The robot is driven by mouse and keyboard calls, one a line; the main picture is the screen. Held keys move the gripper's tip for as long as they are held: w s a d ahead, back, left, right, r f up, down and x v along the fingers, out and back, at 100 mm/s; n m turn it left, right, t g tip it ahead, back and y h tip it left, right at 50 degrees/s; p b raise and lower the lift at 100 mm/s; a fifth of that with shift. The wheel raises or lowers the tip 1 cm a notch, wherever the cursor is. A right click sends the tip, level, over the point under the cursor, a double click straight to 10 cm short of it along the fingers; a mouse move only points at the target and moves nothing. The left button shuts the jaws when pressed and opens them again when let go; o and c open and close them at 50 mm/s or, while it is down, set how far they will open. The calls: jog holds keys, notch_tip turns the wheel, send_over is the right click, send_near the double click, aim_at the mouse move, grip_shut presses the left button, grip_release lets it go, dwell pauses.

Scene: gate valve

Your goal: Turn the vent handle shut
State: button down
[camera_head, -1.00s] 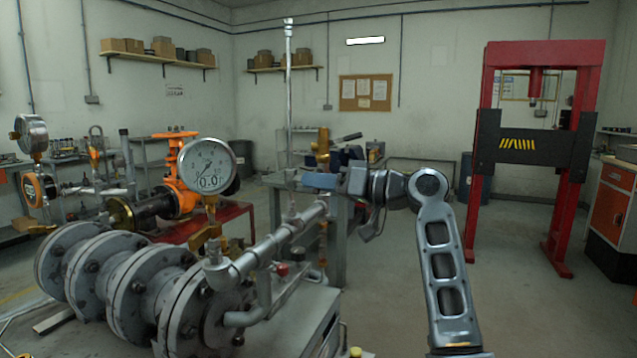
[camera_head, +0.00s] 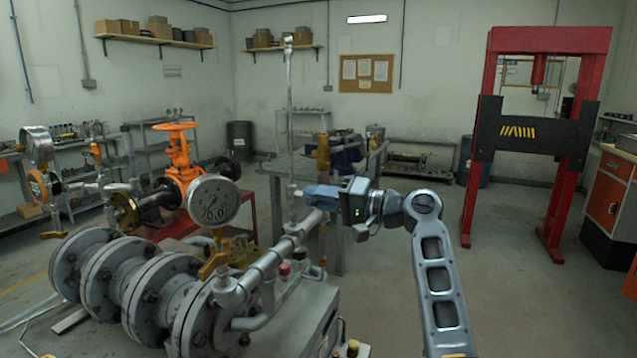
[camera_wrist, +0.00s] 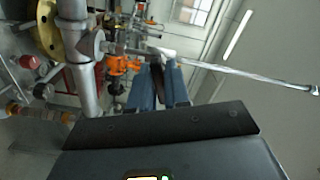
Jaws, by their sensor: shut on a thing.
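My gripper (camera_head: 309,191) reaches from the right to the foot of the tall thin upright pipe (camera_head: 290,110). In the wrist view, my gripper's two blue fingers (camera_wrist: 158,72) are closed on a narrow dark piece, which I take to be the vent handle (camera_wrist: 158,80). The fingers hide most of it, and I cannot make out its angle. In the head view the handle is hidden behind my fingers. The tall pipe runs to the right in the wrist view (camera_wrist: 240,73).
A round gauge (camera_head: 212,201) stands left of my gripper, above the grey flanged pipe (camera_head: 130,290). An orange valve (camera_head: 178,150) is behind it. A brass-coloured upright piece (camera_head: 323,152) shows just above my gripper. The floor between my arm and the red press (camera_head: 480,150) is clear.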

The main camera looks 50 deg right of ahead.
jog(key=shift+m+p, duration=1.95)
jog(key=shift+m, duration=0.25)
jog(key=c, duration=1.2)
grip_release()
jog(key=shift+b+v, duration=0.95)
jog(key=shift+v, duration=3)
